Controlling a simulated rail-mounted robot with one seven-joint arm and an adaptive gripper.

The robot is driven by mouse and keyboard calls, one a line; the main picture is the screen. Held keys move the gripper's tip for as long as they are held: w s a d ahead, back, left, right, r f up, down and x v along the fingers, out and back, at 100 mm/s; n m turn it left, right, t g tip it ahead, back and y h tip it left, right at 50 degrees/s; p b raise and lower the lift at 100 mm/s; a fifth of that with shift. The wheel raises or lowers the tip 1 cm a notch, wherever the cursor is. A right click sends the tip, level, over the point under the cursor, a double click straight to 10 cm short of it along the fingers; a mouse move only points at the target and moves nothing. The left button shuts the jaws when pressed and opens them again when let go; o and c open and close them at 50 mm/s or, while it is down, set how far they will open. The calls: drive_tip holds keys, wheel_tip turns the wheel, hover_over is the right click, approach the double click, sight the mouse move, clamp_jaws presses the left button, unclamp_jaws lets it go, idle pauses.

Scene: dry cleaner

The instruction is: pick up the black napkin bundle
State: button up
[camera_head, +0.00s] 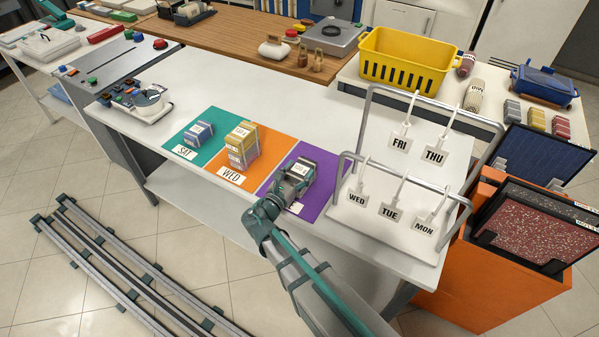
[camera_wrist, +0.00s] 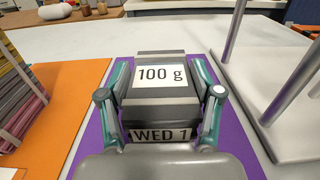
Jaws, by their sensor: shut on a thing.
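The black napkin bundle (camera_wrist: 157,96) looks like a dark grey block in the wrist view. It has a white "100 g" label on top and a "WED 1" tag on its near face. My gripper (camera_wrist: 161,68) has its teal fingers along both sides of it and is shut on it. In the head view the bundle (camera_head: 303,170) is at the purple mat (camera_head: 313,205), partly hidden by my gripper (camera_head: 293,182). I cannot tell whether the bundle touches the mat.
An orange mat (camera_head: 226,176) with a stacked, banded bundle (camera_head: 243,145) lies to the left, and a teal mat (camera_head: 180,139) with another bundle (camera_head: 198,134) beyond it. A metal rail rack with day tags (camera_head: 365,183) stands close on the right. A yellow basket (camera_head: 405,60) is behind.

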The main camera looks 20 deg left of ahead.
drive_tip(key=shift+r+b, duration=0.5)
drive_tip(key=shift+r, duration=0.25)
drive_tip(key=s+d+r+p, duration=0.2)
drive_tip(key=s+r+p, duration=0.3)
drive_tip(key=s, duration=0.1)
drive_tip(key=s+d+r+p, duration=0.2)
drive_tip(key=s+r+p, duration=0.4)
drive_tip(key=s, duration=0.1)
drive_tip(key=shift+d+r, duration=0.2)
drive_tip(key=shift+d, duration=0.15)
